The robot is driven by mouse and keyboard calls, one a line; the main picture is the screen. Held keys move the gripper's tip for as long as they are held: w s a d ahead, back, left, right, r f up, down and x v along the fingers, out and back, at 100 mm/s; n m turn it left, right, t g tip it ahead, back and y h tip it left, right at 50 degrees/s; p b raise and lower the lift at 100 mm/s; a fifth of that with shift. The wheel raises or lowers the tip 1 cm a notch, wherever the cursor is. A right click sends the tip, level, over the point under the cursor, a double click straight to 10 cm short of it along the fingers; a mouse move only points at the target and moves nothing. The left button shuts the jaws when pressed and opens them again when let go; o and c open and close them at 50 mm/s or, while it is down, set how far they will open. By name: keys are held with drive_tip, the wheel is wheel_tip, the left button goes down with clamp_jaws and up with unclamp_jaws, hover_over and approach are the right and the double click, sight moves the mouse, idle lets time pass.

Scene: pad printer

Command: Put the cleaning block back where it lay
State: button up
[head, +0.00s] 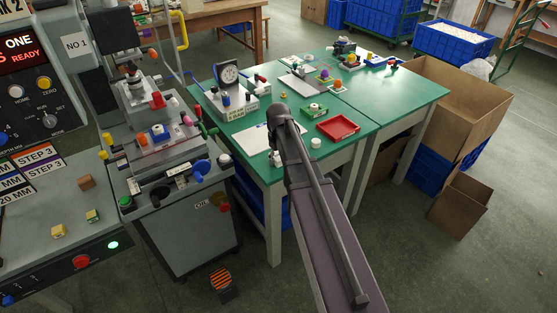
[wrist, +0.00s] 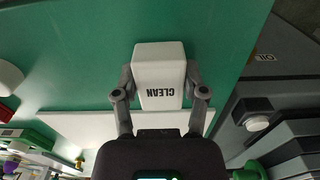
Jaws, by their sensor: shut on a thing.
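The cleaning block (wrist: 160,68) is a white block with CLEAN printed on it, upside down in the wrist view. My gripper (wrist: 160,93) is shut on it, one finger on each side. Behind the block in the wrist view is the green table top (wrist: 100,60); I cannot tell whether the block touches it. A flat white sheet (wrist: 75,127) lies on the table just beyond the fingers. In the head view my gripper (head: 275,152) is over the near left corner of the green table (head: 270,172), largely hidden by my arm.
A red tray (head: 338,128) and a white round cap (head: 316,142) are right of my arm. A dial gauge stand (head: 230,88) stands behind the sheet. The grey pad printer (head: 170,150) with its OIL-marked cabinet (head: 190,225) stands close on the left.

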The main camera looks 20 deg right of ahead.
sight(278, 157)
drive_tip(key=shift+f, duration=0.2)
drive_tip(key=o, duration=1.1)
drive_tip(key=shift+r, duration=0.3)
wheel_tip(278, 157, up, 12)
drive_tip(key=p, duration=1.2)
drive_tip(key=shift+f, duration=0.1)
drive_tip(key=s+a+m, duration=0.1)
drive_tip(key=s+a, duration=0.1)
drive_tip(key=s, duration=0.6)
drive_tip(key=s+a+m, duration=0.2)
drive_tip(key=s, duration=0.7)
drive_tip(key=shift+s+a+m, duration=0.15)
drive_tip(key=shift+a+m, duration=0.15)
